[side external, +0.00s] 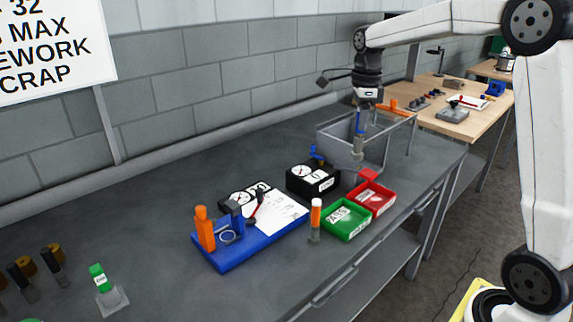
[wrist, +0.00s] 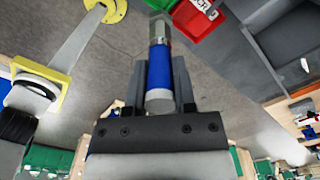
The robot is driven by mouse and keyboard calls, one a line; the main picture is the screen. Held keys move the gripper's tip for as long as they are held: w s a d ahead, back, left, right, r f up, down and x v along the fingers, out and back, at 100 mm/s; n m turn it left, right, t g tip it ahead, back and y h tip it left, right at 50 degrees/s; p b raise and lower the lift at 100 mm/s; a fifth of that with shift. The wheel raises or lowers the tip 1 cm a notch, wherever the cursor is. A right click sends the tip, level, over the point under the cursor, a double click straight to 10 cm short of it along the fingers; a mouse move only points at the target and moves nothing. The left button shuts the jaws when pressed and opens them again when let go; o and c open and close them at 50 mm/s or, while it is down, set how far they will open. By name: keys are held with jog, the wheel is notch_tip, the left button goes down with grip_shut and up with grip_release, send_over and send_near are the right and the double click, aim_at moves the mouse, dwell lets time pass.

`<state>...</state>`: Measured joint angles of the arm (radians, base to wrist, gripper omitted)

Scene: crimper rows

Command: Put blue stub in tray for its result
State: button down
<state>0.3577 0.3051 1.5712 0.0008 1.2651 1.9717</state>
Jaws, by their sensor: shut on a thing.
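My gripper (side external: 365,103) is shut on the blue stub (side external: 358,125), which hangs upright with its grey metal end down. In the wrist view the stub (wrist: 159,68) sits between the two dark fingers of the gripper (wrist: 163,85). In the side view it overlaps the grey see-through bin (side external: 335,127); I cannot tell whether it is inside or in front. A green tray (side external: 347,233), its label seemingly PASS, and a red tray (side external: 385,205) with a partly readable label stand side by side in front of the bin. Both also show near the top of the wrist view.
Two black dial gauges (side external: 313,190) stand left of the trays. A partly cropped sign (side external: 50,40) reads 32, MAX, REWORK, SCRAP.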

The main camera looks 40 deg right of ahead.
jog(key=s+d+f+m, duration=0.1)
jog(key=s+d+m, duration=0.15)
jog(key=s, duration=0.55)
jog(key=s+d+f+m, duration=0.1)
jog(key=s+d, duration=0.2)
jog(key=s, duration=0.4)
jog(key=w+d+f, duration=0.3)
jog(key=w+f, duration=0.3)
jog(key=f, duration=0.1)
jog(key=w+d+f, duration=0.3)
jog(key=w+f, duration=0.3)
jog(key=f, duration=0.1)
jog(key=shift+d+f, duration=0.25)
jog(key=shift+d, duration=0.15)
jog(key=shift+w+f, duration=0.1)
jog(key=shift+w+d+f, duration=0.1)
jog(key=shift+w+f, duration=0.05)
jog(key=shift+f, duration=1.6)
jog(key=shift+f, duration=0.15)
